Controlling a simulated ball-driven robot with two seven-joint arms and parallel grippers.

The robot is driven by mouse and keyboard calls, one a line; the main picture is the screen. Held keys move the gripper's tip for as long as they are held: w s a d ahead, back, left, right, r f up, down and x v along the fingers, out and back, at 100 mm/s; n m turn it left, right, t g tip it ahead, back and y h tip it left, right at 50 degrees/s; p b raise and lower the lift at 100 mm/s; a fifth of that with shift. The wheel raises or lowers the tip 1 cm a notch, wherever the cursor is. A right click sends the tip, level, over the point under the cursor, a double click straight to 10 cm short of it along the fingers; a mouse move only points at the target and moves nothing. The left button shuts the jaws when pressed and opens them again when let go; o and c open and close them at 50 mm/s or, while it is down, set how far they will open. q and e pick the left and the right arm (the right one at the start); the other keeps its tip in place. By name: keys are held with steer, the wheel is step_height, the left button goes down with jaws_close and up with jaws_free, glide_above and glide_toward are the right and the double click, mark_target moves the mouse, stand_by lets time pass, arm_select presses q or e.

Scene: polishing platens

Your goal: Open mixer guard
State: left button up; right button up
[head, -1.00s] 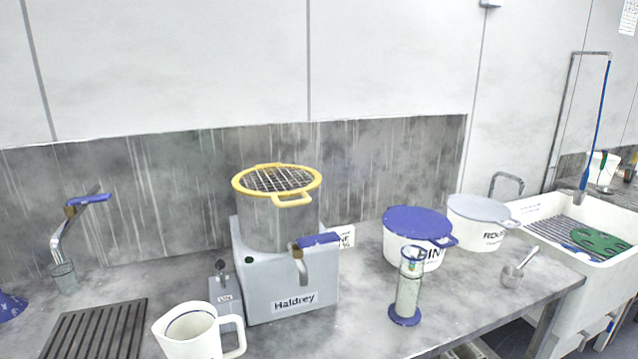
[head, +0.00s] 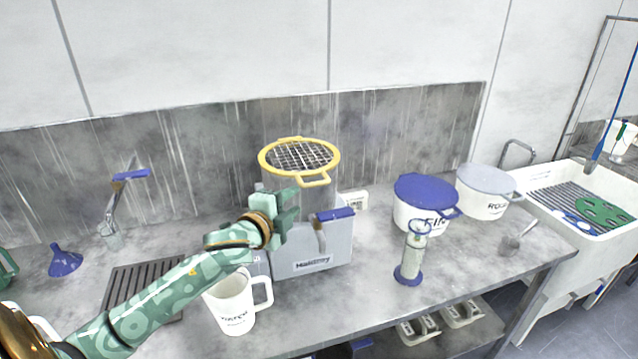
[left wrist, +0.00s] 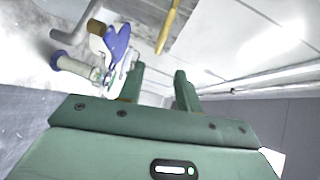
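The mixer is a grey block (head: 300,262) on the bench with a metal bowl (head: 318,197) on top. Its guard (head: 300,157) is a wire grid with a yellow rim and a front handle (head: 314,181), lying flat over the bowl. My left gripper (head: 292,204) is in front of the bowl, below and left of the handle, empty. In the left wrist view its two fingers (left wrist: 158,88) stand apart. A yellow bar (left wrist: 168,25), likely the guard's handle, shows beyond them, apart from the fingers. My right gripper is not in view.
A blue-handled tap (head: 333,215) juts from the mixer's front, close to my left gripper. A white jug (head: 232,303) stands below my left forearm. A clear cylinder (head: 412,257) and a blue-lidded tub (head: 425,190) stand to the right.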

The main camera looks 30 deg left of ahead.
mark_target(314, 186)
arm_select(q)
steer(key=w, duration=0.4)
steer(key=w+f, duration=0.1)
steer(key=w, duration=0.4)
steer(key=w+a+f+b, duration=0.1)
steer(key=w, duration=0.3)
steer(key=shift+w, duration=0.3)
jaws_close()
